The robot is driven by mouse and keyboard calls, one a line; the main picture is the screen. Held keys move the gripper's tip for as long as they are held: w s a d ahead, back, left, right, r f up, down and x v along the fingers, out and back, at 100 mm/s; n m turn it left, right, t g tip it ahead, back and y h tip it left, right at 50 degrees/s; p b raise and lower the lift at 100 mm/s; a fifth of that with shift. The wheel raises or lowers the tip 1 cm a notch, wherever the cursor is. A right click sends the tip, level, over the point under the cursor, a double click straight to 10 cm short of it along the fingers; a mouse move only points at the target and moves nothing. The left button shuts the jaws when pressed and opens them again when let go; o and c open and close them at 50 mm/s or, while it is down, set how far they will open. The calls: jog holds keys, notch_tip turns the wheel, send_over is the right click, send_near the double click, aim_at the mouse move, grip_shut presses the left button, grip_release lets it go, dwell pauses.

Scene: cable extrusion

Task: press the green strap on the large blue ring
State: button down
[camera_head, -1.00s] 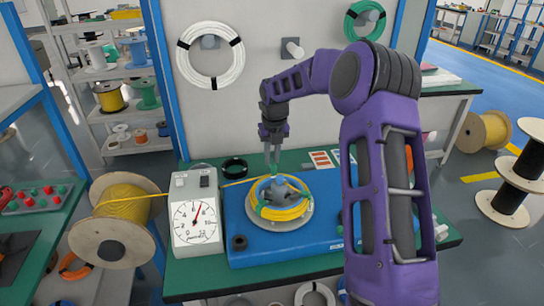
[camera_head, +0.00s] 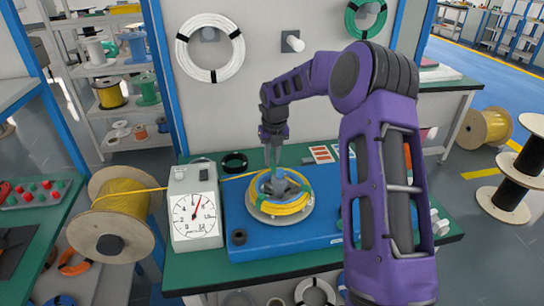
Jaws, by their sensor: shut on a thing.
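A coil of yellow cable (camera_head: 281,206) lies on a round grey plate (camera_head: 259,215) on the blue base of the bench machine. No large blue ring stands out clearly now; the coil looks mostly yellow. I cannot tell whether that piece touches the coil.
A white dial box (camera_head: 195,215) stands left of the machine. A yellow cable runs from it to a large spool (camera_head: 120,215) at the left. A black ring (camera_head: 234,163) lies behind on the green bench (camera_head: 285,265).

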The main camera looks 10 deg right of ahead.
jog(key=shift+f, duration=0.65)
dwell(0.9)
jog(key=c, duration=0.7)
grip_release()
notch_tip(320, 180, up, 5)
jog(key=p, duration=0.4)
jog(key=shift+r, duration=1.55)
